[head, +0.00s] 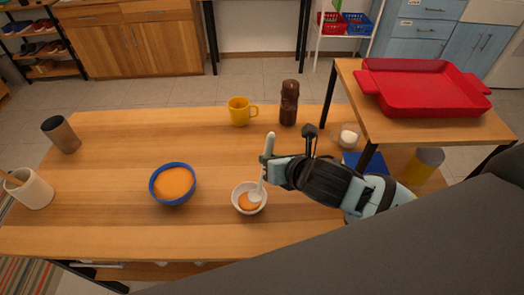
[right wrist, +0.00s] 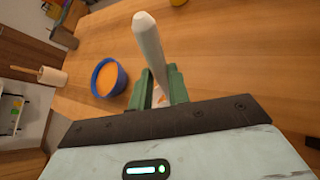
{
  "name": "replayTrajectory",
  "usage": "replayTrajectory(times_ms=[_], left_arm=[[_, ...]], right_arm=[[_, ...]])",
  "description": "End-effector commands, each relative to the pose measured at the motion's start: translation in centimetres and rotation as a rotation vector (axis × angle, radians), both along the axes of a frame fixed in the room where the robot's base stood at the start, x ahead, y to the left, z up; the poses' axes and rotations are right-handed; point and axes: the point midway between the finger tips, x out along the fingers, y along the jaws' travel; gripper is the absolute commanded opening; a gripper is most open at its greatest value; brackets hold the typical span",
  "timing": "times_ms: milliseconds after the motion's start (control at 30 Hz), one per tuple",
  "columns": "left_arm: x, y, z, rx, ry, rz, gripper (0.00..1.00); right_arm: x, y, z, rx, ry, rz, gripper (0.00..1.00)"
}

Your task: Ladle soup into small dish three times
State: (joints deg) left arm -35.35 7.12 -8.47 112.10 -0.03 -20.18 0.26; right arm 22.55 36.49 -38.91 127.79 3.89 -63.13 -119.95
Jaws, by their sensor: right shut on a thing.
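My right gripper (head: 270,172) is shut on the handle of a white ladle (head: 268,150), held upright. The ladle's lower end is in the small white dish (head: 237,205), which has some orange soup (head: 248,204) in it. The ladle handle also stands between the green fingers in the right wrist view (right wrist: 150,45). A blue bowl (head: 182,202) with orange soup (head: 173,183) stands to the left of the dish; it also shows in the right wrist view (right wrist: 121,80). My left gripper is not in view.
A yellow mug (head: 239,111) and a brown bottle (head: 289,103) stand at the back of the table. A cream container (head: 31,190) and a brown cup (head: 61,135) are at the left. A raised shelf with a red tray (head: 425,88) is at the right.

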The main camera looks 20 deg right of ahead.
Motion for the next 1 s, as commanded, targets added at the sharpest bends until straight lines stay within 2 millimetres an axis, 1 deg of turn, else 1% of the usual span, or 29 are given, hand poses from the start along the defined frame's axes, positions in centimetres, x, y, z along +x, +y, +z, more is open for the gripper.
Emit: replayTrajectory(times_ms=[33, 100, 167, 367, 433, 1000], left_arm=[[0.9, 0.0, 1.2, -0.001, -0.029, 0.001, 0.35], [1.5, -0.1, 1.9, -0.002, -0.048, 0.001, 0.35], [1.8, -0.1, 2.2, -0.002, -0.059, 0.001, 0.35], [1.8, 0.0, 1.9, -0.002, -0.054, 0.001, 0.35], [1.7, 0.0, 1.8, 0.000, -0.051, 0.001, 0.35], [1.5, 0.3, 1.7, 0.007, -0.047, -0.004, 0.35]], right_arm=[[0.4, 0.1, 2.2, 0.002, -0.028, 0.001, 0.00], [0.4, 0.1, 3.3, 0.001, -0.033, 0.000, 0.00], [0.4, 0.1, 3.9, 0.001, -0.033, 0.000, 0.00], [0.4, 0.1, 5.5, 0.000, -0.021, 0.000, 0.00], [0.7, 0.9, 5.3, 0.003, -0.016, 0.001, 0.00], [3.7, 6.6, 5.3, 0.003, -0.017, 0.000, 0.00]])
